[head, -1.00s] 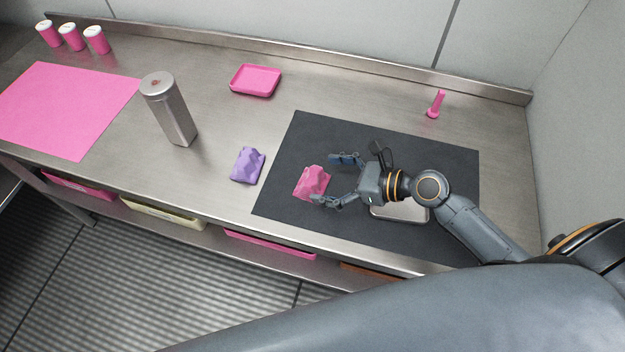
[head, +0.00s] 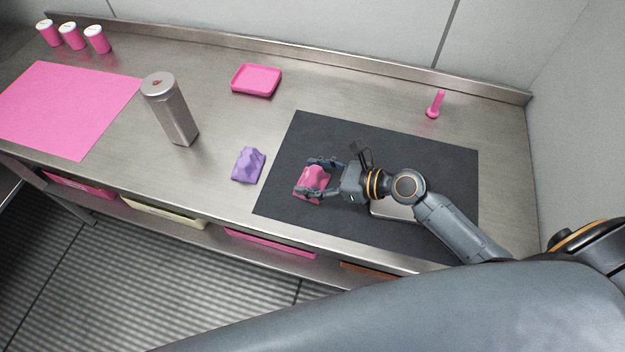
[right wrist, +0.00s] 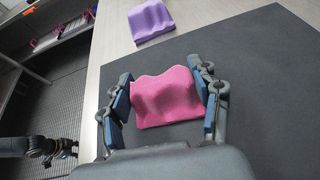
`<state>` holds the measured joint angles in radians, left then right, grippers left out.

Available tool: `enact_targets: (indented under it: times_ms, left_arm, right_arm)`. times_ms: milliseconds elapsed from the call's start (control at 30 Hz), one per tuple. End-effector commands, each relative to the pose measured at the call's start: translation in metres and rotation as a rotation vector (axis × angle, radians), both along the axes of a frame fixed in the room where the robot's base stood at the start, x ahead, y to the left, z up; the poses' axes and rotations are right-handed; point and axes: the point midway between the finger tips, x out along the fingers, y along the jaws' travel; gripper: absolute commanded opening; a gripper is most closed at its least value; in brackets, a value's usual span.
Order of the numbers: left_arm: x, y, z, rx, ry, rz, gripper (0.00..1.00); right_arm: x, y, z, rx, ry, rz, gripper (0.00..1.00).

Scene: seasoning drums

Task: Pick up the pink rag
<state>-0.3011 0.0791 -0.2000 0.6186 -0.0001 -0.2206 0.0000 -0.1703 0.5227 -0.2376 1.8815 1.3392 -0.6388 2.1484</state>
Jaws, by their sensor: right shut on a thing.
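The pink rag (head: 312,181) is a crumpled lump on the left part of the black mat (head: 420,150). My right gripper (head: 312,178) is around it, with one finger on each side, shut on the rag. In the right wrist view the rag (right wrist: 165,98) sits between the two blue-padded fingers (right wrist: 163,105). The rag appears to be still at the mat's surface.
A purple rag (head: 248,165) lies just left of the mat. A tall metal canister (head: 172,112), a pink tray (head: 256,80), a pink upright item (head: 436,104), a pink mat (head: 65,105) and pink-sided shakers (head: 97,42) stand farther off. A silver tray (head: 395,212) lies under my right arm.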

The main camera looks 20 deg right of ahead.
Motion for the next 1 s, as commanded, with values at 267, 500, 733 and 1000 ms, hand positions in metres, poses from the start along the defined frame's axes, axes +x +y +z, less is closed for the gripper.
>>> enact_targets:
  times_ms: [267,500,733,1000]
  left_arm:
    - [0.003,0.000,0.002,0.000,-0.004,0.000,0.40]
    - [0.003,0.000,0.007,0.000,-0.005,0.000,0.40]
    - [0.004,0.000,0.010,0.000,-0.006,0.000,0.40]
    - [0.003,0.000,0.004,0.000,-0.005,0.000,0.40]
  right_arm:
    - [0.000,0.000,0.007,-0.001,-0.001,0.001,0.32]
    - [-0.007,-0.003,0.040,-0.002,-0.001,0.001,0.32]
    - [-0.056,-0.023,0.094,-0.004,0.004,0.003,0.32]
    - [-0.103,-0.045,0.115,-0.001,0.005,0.001,0.32]
